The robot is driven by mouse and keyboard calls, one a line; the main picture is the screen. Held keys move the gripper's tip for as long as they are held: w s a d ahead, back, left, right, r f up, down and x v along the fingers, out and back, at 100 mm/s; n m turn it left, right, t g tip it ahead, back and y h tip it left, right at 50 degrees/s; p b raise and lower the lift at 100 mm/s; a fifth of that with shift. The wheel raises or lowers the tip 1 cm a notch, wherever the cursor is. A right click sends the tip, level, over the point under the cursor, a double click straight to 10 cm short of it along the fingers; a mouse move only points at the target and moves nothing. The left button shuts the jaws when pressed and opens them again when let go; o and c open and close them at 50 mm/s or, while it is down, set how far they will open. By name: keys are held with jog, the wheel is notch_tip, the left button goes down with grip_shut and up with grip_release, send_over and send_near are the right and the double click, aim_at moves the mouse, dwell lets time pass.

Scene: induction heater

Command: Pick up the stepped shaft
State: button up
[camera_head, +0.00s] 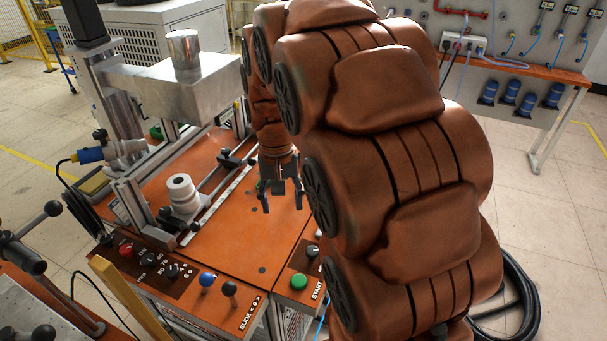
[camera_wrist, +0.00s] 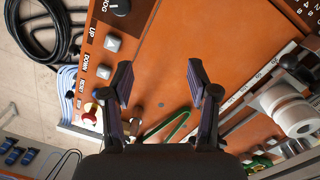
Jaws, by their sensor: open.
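The stepped shaft (camera_head: 183,194) appears as a pale, upright stepped cylinder with a round recess in its top. It stands by the slide rail on the orange machine top (camera_head: 228,240). In the wrist view, the shaft (camera_wrist: 291,107) is at the right edge. My gripper (camera_head: 281,205) hangs to the right of the shaft, above the orange top and apart from the shaft. In the wrist view, my gripper (camera_wrist: 161,72) has its two fingers spread over bare orange surface, with nothing between them. The base of the shaft is partly hidden by the rail fittings in the head view.
A metal head with a silver cylinder (camera_head: 184,50) on it overhangs the back left of the machine. A control panel with knobs and a green button (camera_head: 299,281) runs along the front. A green loop (camera_wrist: 168,127) lies near my fingers.

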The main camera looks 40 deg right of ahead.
jog(key=w+d+m+p, duration=0.1)
jog(key=w+d+m, duration=0.1)
jog(key=w+d, duration=0.5)
jog(key=m+p, duration=0.1)
jog(key=m, duration=0.1)
send_over(303, 176)
jog(key=w, duration=0.1)
jog(key=f, duration=0.3)
jog(key=shift+w+d+t, duration=0.1)
jog(key=shift+d+t, duration=0.1)
jog(key=shift+t, duration=0.2)
jog(key=shift+d+f+p, duration=0.1)
jog(key=shift+f+p, duration=0.45)
jog(key=shift+f, duration=0.7)
jog(key=shift+f+p, duration=0.55)
jog(key=shift+f, duration=0.15)
jog(key=f, duration=0.1)
jog(key=f+p, duration=0.1)
jog(key=f, duration=0.2)
jog(key=shift+s+p, duration=0.25)
jog(key=shift+p, duration=0.1)
grip_shut()
